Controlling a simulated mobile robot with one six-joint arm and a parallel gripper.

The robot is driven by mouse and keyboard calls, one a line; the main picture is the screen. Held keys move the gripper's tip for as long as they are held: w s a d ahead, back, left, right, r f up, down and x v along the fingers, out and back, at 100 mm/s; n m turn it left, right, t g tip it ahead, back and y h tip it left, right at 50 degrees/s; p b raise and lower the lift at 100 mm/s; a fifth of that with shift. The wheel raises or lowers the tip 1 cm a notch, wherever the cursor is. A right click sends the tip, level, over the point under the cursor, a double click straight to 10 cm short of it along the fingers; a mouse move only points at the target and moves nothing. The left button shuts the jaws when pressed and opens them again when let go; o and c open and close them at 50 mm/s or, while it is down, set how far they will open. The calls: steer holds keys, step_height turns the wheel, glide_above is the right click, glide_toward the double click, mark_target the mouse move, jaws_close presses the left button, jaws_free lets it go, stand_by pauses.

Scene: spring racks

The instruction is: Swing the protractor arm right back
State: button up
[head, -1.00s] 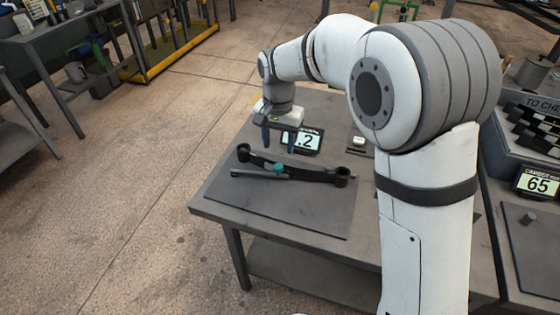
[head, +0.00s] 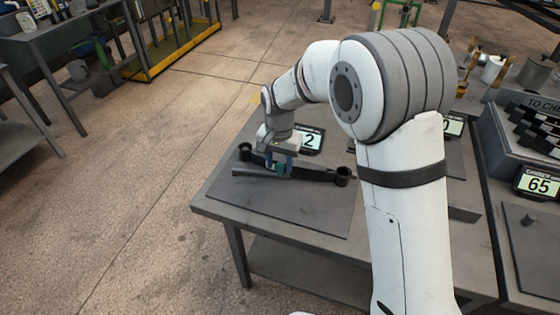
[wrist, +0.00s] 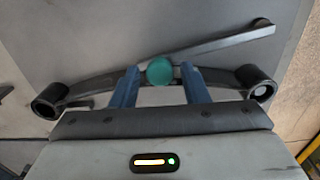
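The protractor arm is a straight dark bar (wrist: 225,42) with a round teal knob (wrist: 159,70). Its free end lies at the upper right in the wrist view and at the left in the head view (head: 240,171). It makes a shallow angle with a curved dark spring leaf (wrist: 90,89), which has a round eye at each end. My gripper (wrist: 159,86) is open, with one blue finger on each side of the knob and narrow gaps showing. In the head view my gripper (head: 280,168) is low over the spring and partly hides the knob.
A grey plate (head: 285,205) lies under the spring on the table (head: 215,212). A display (head: 311,139) stands just behind my gripper, its digits partly covered. Another display (head: 538,184) reads 65 at the right. The floor left of the table is clear.

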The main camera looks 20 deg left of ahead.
jaws_close()
steer(key=shift+d, duration=0.15)
